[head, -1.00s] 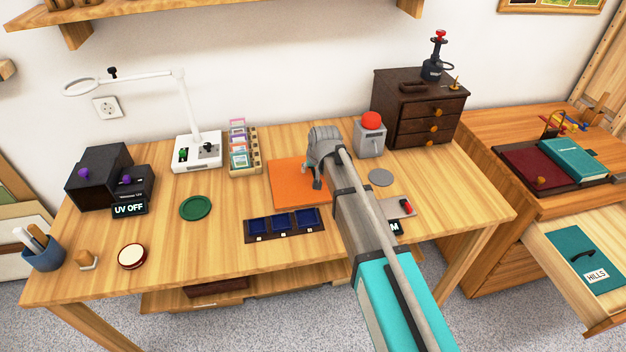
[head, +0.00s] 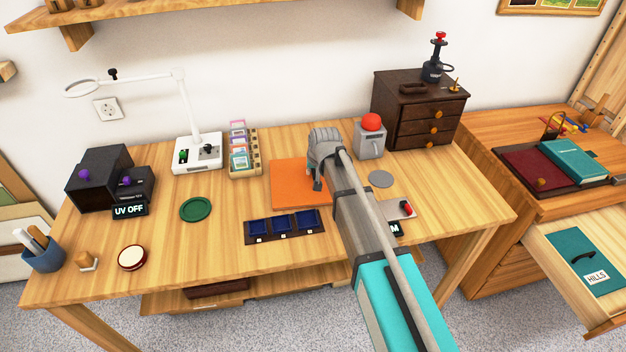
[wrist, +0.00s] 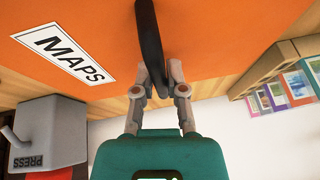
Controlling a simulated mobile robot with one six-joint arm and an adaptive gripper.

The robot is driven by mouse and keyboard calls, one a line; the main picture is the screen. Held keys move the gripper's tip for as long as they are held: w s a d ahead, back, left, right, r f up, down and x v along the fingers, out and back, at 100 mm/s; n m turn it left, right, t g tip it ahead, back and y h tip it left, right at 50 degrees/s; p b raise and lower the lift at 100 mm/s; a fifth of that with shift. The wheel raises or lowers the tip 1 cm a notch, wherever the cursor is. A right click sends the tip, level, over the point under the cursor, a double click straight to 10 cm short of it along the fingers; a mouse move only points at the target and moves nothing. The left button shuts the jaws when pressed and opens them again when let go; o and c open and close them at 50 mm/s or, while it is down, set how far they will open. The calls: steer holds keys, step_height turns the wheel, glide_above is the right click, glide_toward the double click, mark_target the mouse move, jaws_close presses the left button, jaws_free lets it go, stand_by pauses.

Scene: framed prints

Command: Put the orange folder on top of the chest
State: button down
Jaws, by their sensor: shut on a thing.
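The orange folder (head: 290,186) lies flat on the wooden table, partly hidden by my gripper and arm. In the wrist view, the folder (wrist: 225,35) shows a white label reading MAPS and a dark curved handle (wrist: 149,35). My gripper (head: 317,186) is above the folder's right part. In the wrist view, my gripper (wrist: 161,78) has its fingers shut on the handle, one on each side. A smaller dark chest of drawers (head: 418,110) stands on the table's back right corner.
A red-topped press (head: 369,138) stands right of my gripper. A card rack (head: 243,152) and white lamp (head: 197,152) are left of the folder. A tray of blue cells (head: 284,225) lies in front. A teal book (head: 573,162) and dark red tray occupy the wooden chest's top.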

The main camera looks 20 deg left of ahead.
steer(key=shift+r, duration=0.1)
steer(key=shift+r+p, duration=0.9)
steer(key=shift+p, duration=0.1)
steer(key=s+d+r+p, duration=0.2)
steer(key=d+r+p, duration=0.3)
steer(key=d, duration=0.1)
steer(key=s+d+r+p, duration=0.2)
steer(key=d+r+p, duration=0.4)
steer(key=d, duration=0.1)
steer(key=shift+s, duration=0.35)
steer(key=shift+s, duration=0.1)
stand_by(0.3)
